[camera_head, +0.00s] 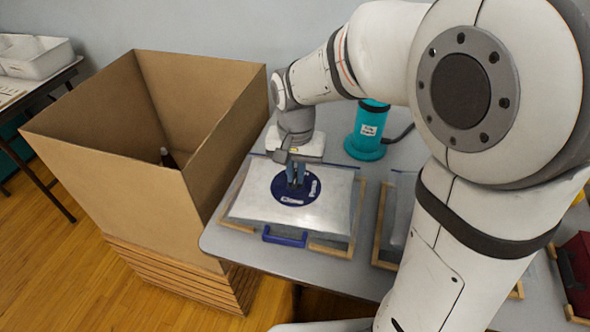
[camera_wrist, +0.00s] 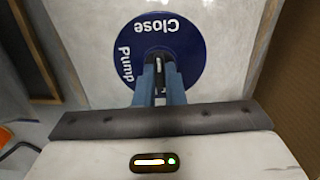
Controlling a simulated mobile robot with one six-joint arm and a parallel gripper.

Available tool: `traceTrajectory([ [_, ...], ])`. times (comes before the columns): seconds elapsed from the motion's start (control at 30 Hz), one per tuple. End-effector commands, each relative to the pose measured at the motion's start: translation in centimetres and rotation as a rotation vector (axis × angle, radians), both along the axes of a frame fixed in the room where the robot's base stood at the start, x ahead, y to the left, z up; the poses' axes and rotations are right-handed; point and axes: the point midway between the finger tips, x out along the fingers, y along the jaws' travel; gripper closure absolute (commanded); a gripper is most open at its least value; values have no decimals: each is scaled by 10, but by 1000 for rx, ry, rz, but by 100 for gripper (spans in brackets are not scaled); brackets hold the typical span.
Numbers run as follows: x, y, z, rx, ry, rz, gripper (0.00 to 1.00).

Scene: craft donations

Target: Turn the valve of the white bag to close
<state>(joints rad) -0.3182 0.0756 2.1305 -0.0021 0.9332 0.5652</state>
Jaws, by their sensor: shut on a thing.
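The white bag (camera_head: 250,205) lies flat on the table in a wooden frame. On its top is a round dark blue valve dial (camera_head: 283,199) with white labels. In the wrist view the dial (camera_wrist: 196,60) reads "Close" at the top and "Pump" at the left; its lower part is hidden by my fingers. My gripper (camera_head: 295,180) points down at the middle of the dial, and its fingers (camera_wrist: 159,72) are close together, shut on the valve's knob, which is mostly hidden between them. A blue clip (camera_head: 284,237) sits at the bag's front edge.
A large open cardboard box (camera_head: 130,180) stands left of the table (camera_head: 222,243). A teal pump (camera_head: 366,135) stands behind the bag to the right. Another wooden frame (camera_head: 380,225) lies to the right, partly behind my arm. A red item (camera_head: 578,265) is at the far right.

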Motion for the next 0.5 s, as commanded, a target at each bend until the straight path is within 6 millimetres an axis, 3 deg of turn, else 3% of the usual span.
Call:
traceTrajectory([
  [0.23, 0, 0, 0, 0, 0, 0, 100],
  [0.27, 0, 0, 0, 0, 0, 1, 89],
  [0.5, 0, 0, 0, 0, 0, 1, 69],
])
